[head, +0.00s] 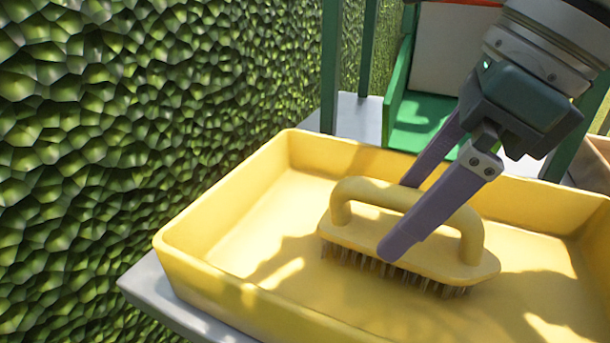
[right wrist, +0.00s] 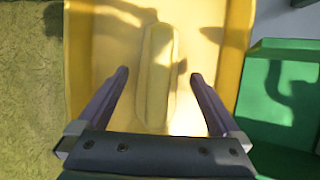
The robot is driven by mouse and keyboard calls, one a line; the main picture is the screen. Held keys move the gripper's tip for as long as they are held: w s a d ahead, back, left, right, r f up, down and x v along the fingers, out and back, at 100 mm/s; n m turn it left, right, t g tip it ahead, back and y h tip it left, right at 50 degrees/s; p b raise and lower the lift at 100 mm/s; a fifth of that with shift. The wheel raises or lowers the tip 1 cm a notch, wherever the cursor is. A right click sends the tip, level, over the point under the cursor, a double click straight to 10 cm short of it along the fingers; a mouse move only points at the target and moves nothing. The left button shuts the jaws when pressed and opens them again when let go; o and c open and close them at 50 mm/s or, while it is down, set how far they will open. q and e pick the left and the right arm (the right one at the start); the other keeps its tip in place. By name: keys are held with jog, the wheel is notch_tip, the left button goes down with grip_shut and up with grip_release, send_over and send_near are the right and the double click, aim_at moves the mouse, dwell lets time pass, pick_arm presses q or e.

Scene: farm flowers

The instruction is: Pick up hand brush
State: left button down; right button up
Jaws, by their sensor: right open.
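The hand brush (head: 350,237) is yellow, with an arched handle on top and bristles below. It rests bristles down inside a yellow tray (head: 215,283). My right gripper (head: 398,215) is open, its two purple fingers on either side of the brush handle in the head view; the near finger hides part of the handle. In the right wrist view the brush (right wrist: 158,70) lies between and ahead of the open fingers (right wrist: 160,77). I cannot tell whether a finger touches the handle. My left gripper is not in view.
The tray walls stand around the brush, with bare floor to its left. A green box (head: 415,125) stands behind the tray and also shows at the right in the right wrist view (right wrist: 285,95). Green posts stand behind.

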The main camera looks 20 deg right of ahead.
aim_at(392, 221)
jog(key=x, duration=0.3)
jog(key=shift+a+f, duration=0.15)
jog(key=shift+c, duration=0.4)
grip_shut()
notch_tip(392, 221, up, 20)
jog(key=p, duration=1.4)
